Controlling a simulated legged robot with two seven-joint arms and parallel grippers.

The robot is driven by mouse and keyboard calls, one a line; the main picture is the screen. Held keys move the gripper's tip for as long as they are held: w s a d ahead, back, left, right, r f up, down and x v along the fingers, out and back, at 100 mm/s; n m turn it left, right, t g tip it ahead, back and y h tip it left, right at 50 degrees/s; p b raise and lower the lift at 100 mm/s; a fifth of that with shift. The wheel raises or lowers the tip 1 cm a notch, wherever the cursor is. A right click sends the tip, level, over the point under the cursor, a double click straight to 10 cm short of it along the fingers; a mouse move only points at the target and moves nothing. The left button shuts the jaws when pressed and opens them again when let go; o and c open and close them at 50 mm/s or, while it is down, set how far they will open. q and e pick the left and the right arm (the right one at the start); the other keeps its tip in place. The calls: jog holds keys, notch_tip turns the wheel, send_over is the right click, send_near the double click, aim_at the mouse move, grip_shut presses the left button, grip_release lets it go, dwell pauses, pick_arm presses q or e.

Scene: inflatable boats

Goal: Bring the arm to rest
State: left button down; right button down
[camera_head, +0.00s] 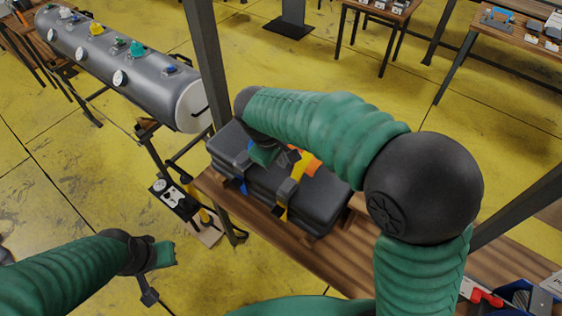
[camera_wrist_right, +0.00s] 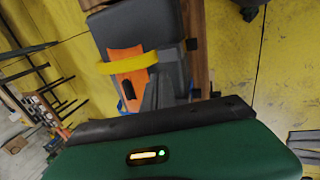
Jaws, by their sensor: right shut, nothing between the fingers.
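My right arm bends over the wooden bench (camera_head: 335,262) from the right. Its gripper (camera_head: 290,157) is above the dark grey case (camera_head: 318,205), partly hidden by my wrist. In the right wrist view the fingers (camera_wrist_right: 160,92) are together with nothing between them, close to a yellow strap (camera_wrist_right: 128,64) and an orange part (camera_wrist_right: 127,75) on the case. I cannot tell if they touch it. My left gripper (camera_head: 149,290) hangs at the lower left over the floor, apart from everything; its jaws are too small to read.
A grey inflatable tube (camera_head: 120,58) with several coloured valves lies at the upper left. A dark upright post (camera_head: 205,60) stands just behind the case. Red and blue items (camera_head: 500,296) lie at the bench's lower right. Yellow floor is open between the tables.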

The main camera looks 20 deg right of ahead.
jog(key=shift+s+a, duration=0.1)
jog(key=s+d+f+m+y+b, duration=0.1)
jog(key=s+d+f+m+b, duration=0.2)
jog(key=s+f, duration=0.4)
jog(key=s+d+f+m+y+b, duration=0.2)
jog(key=s+f+b, duration=0.4)
jog(key=f, duration=0.5)
jog(key=s+d+m, duration=0.1)
jog(key=m, duration=0.1)
jog(key=shift+s+f+m, duration=0.25)
jog(key=shift+s+m, duration=0.05)
jog(key=shift+s, duration=0.05)
jog(key=shift+d, duration=0.3)
jog(key=shift+a, duration=0.15)
